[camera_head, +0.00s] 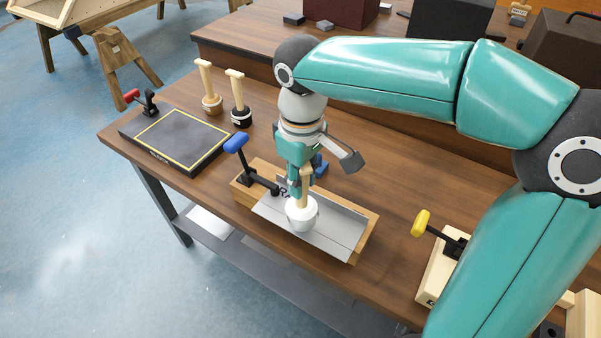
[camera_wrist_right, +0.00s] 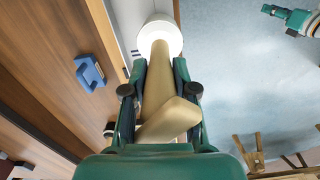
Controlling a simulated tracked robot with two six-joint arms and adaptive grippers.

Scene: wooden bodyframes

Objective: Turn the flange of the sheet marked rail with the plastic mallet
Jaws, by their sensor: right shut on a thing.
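My right gripper (camera_head: 300,184) is shut on the wooden handle of a mallet with a white head (camera_head: 301,214). The head is down over the grey sheet (camera_head: 329,230); I cannot tell whether it touches. In the wrist view the handle (camera_wrist_right: 158,85) runs between the fingers. The sheet lies on a wooden block (camera_head: 366,236), with a raised strip along its far side. Its black lettering (camera_head: 283,191) is partly hidden by the mallet and gripper. A blue-handled clamp (camera_head: 236,143) reaches over the sheet's left end. A teal part, perhaps my left gripper (camera_wrist_right: 290,17), shows small in the wrist view.
Two other mallets (camera_head: 208,88) (camera_head: 238,98) stand head down at the back left. A dark plate with a yellow border (camera_head: 178,140) and a red-handled clamp (camera_head: 140,99) is at the left. A yellow-handled clamp (camera_head: 421,222) on a pale block (camera_head: 438,272) stands right.

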